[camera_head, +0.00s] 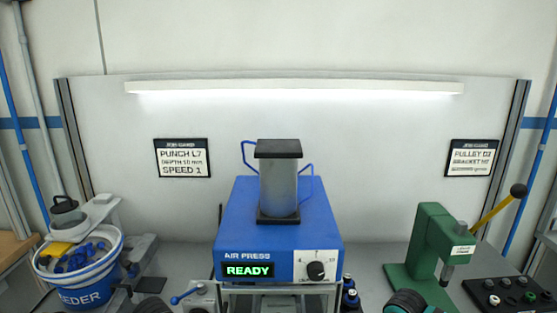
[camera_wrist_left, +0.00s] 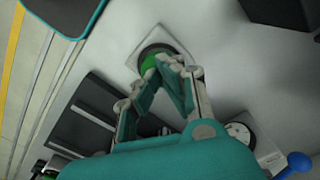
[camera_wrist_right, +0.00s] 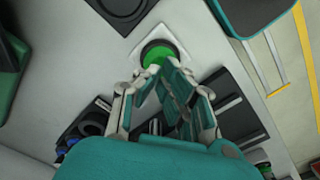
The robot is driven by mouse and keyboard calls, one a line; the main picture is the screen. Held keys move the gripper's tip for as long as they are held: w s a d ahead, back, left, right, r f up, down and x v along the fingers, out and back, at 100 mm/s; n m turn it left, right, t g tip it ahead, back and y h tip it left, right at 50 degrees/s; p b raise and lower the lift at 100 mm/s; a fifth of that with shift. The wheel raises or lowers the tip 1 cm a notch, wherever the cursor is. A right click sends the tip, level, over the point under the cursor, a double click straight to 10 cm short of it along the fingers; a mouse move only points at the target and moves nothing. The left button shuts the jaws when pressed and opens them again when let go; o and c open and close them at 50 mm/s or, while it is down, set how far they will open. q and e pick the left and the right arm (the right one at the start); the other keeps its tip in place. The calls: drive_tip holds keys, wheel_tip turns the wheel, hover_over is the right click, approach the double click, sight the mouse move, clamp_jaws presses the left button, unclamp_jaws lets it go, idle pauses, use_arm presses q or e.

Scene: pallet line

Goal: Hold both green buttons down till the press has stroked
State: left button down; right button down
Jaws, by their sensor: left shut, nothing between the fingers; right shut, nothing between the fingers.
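The blue air press (camera_head: 278,225) stands in the middle of the bench in the head view. Its display (camera_head: 248,270) reads READY. In the left wrist view a green button (camera_wrist_left: 148,66) sits in a dark ring on a pale square plate. My left gripper (camera_wrist_left: 182,68) is shut and empty, its tips over the button's edge and hiding part of it. In the right wrist view the other green button (camera_wrist_right: 157,56) sits in a similar ring. My right gripper (camera_wrist_right: 168,66) is shut and empty, its tips over that button's near edge. I cannot tell whether either tip touches its button.
A blue feeder bowl (camera_head: 80,280) stands at the left of the bench. A green lever press (camera_head: 428,250) with a yellow handle stands at the right, beside a black block with several knobs (camera_head: 510,293). Two signs hang on the back panel.

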drive_tip(key=shift+f, duration=1.2)
idle(0.4)
use_arm(q)
drive_tip(key=shift+f, duration=0.45)
use_arm(e)
drive_tip(key=shift+f, duration=0.45)
idle(1.9)
